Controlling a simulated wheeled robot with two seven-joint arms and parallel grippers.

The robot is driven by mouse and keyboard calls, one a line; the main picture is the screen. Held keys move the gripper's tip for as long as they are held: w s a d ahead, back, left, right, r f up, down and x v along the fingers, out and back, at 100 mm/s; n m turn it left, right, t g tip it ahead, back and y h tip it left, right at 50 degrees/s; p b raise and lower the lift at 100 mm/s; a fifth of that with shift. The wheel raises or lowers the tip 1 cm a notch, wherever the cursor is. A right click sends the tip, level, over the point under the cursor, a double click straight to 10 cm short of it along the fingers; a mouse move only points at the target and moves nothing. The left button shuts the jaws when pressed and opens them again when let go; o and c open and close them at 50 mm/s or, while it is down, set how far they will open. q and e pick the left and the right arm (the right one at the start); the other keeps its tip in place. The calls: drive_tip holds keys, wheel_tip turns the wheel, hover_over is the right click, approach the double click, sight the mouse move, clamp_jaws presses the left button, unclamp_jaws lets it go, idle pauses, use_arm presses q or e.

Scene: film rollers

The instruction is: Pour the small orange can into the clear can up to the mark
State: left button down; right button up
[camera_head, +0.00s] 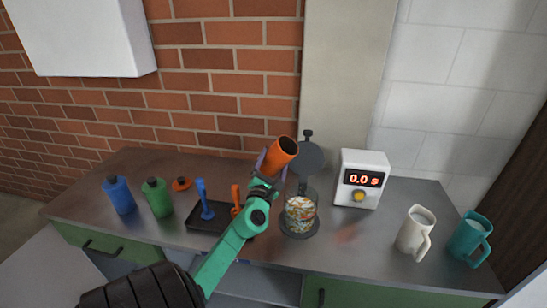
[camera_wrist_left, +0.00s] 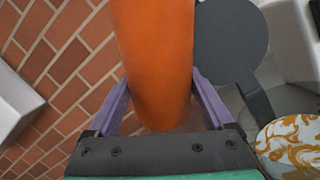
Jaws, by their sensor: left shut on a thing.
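The small orange can (camera_head: 279,157) is in my left gripper (camera_head: 267,169), held above the counter, tilted with its open mouth toward the upper right. In the left wrist view the orange can (camera_wrist_left: 153,60) sits between the two purple fingers of the gripper (camera_wrist_left: 160,95). The clear can (camera_head: 300,211) stands upright on the counter, just below and right of the gripper. Marbled orange and white liquid shows in it, also in the left wrist view (camera_wrist_left: 291,141). Its dark round lid (camera_head: 311,156) stands open behind. The mark cannot be made out. My right gripper is not in view.
A white timer (camera_head: 364,180) reading 0.0 stands right of the clear can. A white mug (camera_head: 413,232) and teal mug (camera_head: 468,238) are at the right. Blue (camera_head: 119,196) and green (camera_head: 157,198) bottles, an orange cap (camera_head: 181,184) and a black tray (camera_head: 205,222) are left.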

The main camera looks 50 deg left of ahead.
sight(274, 144)
use_arm(q)
drive_tip(key=shift+r, duration=0.1)
drive_tip(key=r+n+g+p, duration=0.1)
drive_tip(key=n+p, duration=0.1)
drive_tip(key=p, duration=0.1)
drive_tip(key=shift+r+n+p, duration=0.2)
drive_tip(key=shift+n+p, duration=0.1)
drive_tip(key=n+p, duration=0.1)
drive_tip(key=r+n+p, duration=0.1)
drive_tip(key=p, duration=0.1)
drive_tip(key=shift+n+g, duration=0.4)
drive_tip(key=shift+f, duration=0.25)
wheel_tip(274, 144, up, 6)
drive_tip(key=n+p, duration=0.2)
drive_tip(key=p, duration=0.6)
